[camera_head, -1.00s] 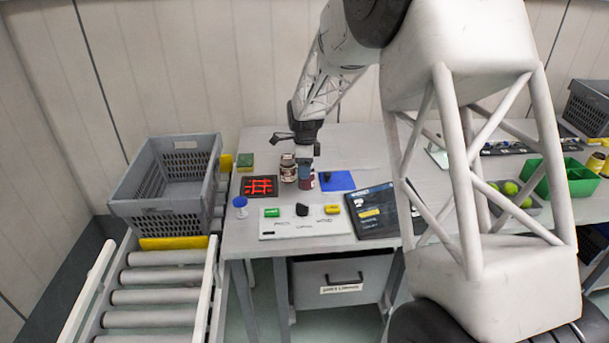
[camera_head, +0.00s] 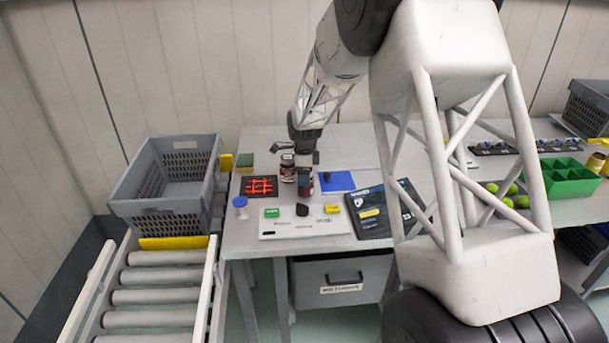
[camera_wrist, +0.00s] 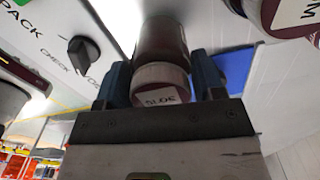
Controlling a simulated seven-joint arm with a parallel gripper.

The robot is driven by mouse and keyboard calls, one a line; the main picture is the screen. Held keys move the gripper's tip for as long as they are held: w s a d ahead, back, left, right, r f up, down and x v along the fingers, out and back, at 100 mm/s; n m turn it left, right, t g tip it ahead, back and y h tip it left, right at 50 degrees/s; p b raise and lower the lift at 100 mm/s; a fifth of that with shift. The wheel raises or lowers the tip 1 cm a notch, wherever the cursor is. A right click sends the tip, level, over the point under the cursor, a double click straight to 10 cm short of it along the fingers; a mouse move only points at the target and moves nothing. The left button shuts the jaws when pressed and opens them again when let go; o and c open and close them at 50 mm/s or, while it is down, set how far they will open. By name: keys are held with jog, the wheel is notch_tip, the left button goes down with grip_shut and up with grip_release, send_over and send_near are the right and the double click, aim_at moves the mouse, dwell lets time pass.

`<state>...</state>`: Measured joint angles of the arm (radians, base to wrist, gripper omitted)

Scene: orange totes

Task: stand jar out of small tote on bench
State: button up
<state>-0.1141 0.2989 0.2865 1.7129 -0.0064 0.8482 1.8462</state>
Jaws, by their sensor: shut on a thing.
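My gripper (camera_head: 305,172) is above the bench (camera_head: 245,229), left of the blue square. It is shut on a dark red jar (camera_head: 306,187). In the wrist view the jar (camera_wrist: 162,40) sits between two blue fingers (camera_wrist: 162,80), its pale labelled lid towards the camera. I cannot tell whether its base touches the bench. A second jar (camera_head: 288,172) with a dark lid stands close on the left. A grey open tote (camera_head: 165,211) stands on the roller conveyor and looks empty. I cannot tell which container is the small tote.
A blue square (camera_head: 340,180) lies just right of the held jar. A red-lit panel (camera_head: 259,187) lies left. In front are a white labelled board (camera_head: 290,230) with small blocks and a dark booklet (camera_head: 375,213). A green divided bin (camera_head: 572,180) stands far right.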

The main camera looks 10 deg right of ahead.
jog(key=shift+f, duration=0.1)
jog(key=o, duration=1.2)
jog(key=shift+c, duration=0.2)
notch_tip(320, 180, up, 12)
dwell(0.6)
